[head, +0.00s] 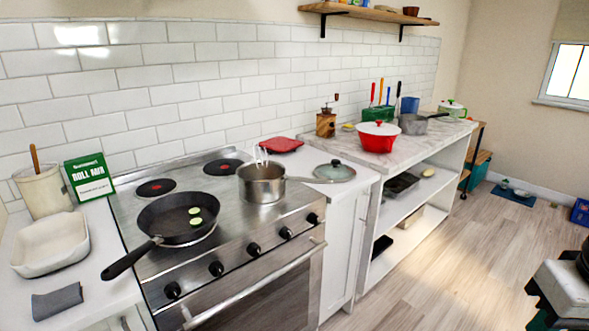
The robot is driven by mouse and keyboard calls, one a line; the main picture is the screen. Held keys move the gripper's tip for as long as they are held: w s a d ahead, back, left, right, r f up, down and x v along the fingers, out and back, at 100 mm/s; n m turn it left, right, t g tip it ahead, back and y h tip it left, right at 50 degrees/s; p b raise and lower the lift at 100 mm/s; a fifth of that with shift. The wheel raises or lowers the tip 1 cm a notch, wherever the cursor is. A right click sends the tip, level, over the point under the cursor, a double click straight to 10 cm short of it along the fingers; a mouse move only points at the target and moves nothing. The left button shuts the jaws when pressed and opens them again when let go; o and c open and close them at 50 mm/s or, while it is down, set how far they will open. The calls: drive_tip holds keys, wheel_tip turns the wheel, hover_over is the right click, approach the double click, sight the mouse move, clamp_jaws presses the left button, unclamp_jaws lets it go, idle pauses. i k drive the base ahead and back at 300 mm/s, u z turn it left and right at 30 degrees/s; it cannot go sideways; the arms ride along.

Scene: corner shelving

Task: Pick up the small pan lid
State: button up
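A small round pan lid (335,172) lies on the white counter just right of the stove. It looks like clear glass with a pale rim and a dark green knob on top. The long handle of a steel saucepan (262,188) reaches across toward the lid's left side; I cannot tell if they touch. My gripper is not in view. Part of what seems to be my arm shows at the lower right, away from the counter.
A black frying pan (165,222) with green slices sits on the stove (225,245). A red pot (378,137) with a white lid stands on the marble counter beyond. A red mat (281,146) lies behind the saucepan. The wooden floor (460,255) before the shelves is mostly clear.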

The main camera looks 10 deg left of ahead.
sight(335, 171)
drive_tip(key=u, duration=0.2)
drive_tip(key=i, duration=1.4)
drive_tip(key=z, duration=0.35)
